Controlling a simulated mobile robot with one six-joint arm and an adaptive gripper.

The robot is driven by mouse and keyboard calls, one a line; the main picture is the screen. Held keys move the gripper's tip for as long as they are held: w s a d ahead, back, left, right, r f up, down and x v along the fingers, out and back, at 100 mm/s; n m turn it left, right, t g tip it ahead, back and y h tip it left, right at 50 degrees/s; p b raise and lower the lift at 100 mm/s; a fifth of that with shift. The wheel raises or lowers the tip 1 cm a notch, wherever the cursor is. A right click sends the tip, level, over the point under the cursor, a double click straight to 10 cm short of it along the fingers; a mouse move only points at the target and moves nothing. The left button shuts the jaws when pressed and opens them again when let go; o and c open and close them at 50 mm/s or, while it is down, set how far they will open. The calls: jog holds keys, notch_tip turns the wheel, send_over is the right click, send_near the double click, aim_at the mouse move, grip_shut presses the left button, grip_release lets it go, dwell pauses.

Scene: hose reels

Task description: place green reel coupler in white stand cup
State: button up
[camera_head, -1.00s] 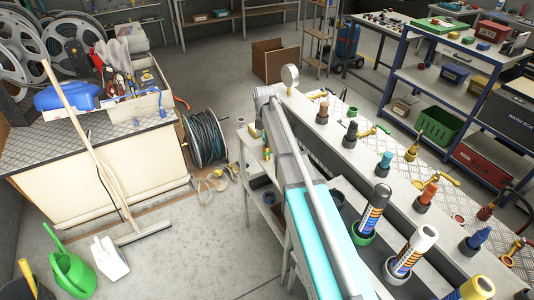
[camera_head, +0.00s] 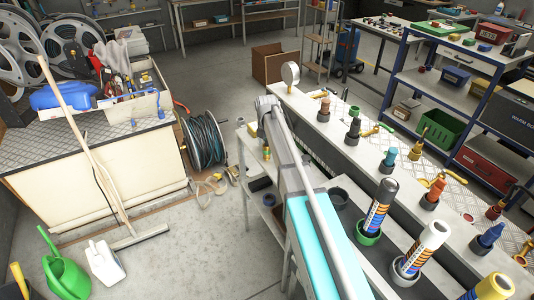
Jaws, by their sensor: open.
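Several short coloured couplers stand in a row of dark sockets along the pale bench. A blue-green one (camera_head: 390,158) is near the middle; I cannot tell for sure whether it is the green reel coupler. A small green-topped piece (camera_head: 353,111) stands farther back. On the dark strip in front, a white cup (camera_head: 405,271) stands with a white labelled tube (camera_head: 426,248) upright in it. To its left, a green cup (camera_head: 367,236) holds a dark labelled tube (camera_head: 378,203). My gripper is not visible, so I cannot tell where it is relative to these.
An orange coupler (camera_head: 433,193) and a blue coupler (camera_head: 486,239) stand nearby on the bench, with brass fittings beyond. A yellow tube (camera_head: 488,289) is at the front right. A dark hose reel (camera_head: 204,140) stands on the floor. Open floor lies left of the bench.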

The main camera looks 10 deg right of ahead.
dwell(0.4)
grip_shut()
